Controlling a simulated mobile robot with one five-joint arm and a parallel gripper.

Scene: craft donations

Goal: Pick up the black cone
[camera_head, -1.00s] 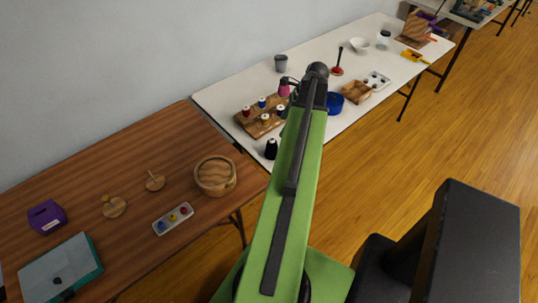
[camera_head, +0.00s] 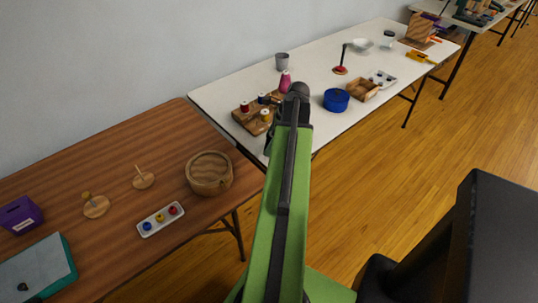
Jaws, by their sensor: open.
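The black cone is not clearly visible. My arm covers the near-left part of the white table, beside the wooden spool board (camera_head: 243,119). A dark shape shows at the arm's left edge there, and I cannot tell how much of it is cone and how much is gripper. My gripper (camera_head: 272,133) is open, pointing down at the end of the green arm and mostly hidden by it. Whether it touches the cone cannot be seen.
The spool board holds several thread spools. A pink cone (camera_head: 285,82) stands behind my arm's end, a grey cup (camera_head: 282,62) farther back. A blue round tin (camera_head: 336,100) and wooden tray (camera_head: 362,90) lie right. The brown table (camera_head: 110,150) holds a round wooden box (camera_head: 209,173).

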